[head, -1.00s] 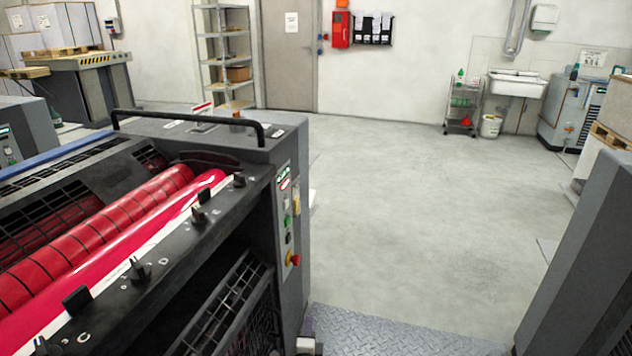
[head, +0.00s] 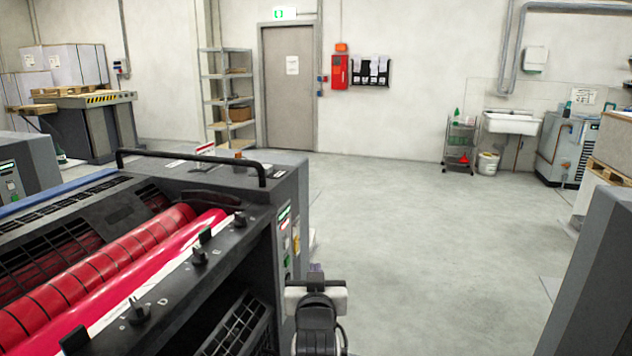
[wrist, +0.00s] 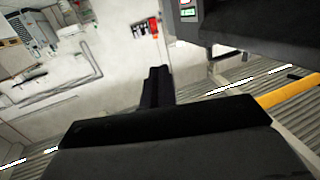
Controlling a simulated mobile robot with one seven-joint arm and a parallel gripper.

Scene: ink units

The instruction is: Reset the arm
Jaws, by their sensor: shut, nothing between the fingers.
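My gripper (wrist: 157,78) shows in the wrist view as dark fingers pressed together, with nothing between them. It is tilted against the room and clear of any object. In the head view, the black and white end of my arm stands at the bottom centre, just right of the printing press (head: 287,225). The fingers are mostly hidden there behind the arm. In the wrist view, part of a dark machine with a lit panel (wrist: 188,8) is at the upper right.
The press has red rollers (head: 110,258) and a black handrail (head: 190,158). A grey unit (head: 598,280) stands at the right. Open floor (head: 430,220) lies between them, back to the door (head: 290,95), shelf (head: 229,105) and sink (head: 511,123).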

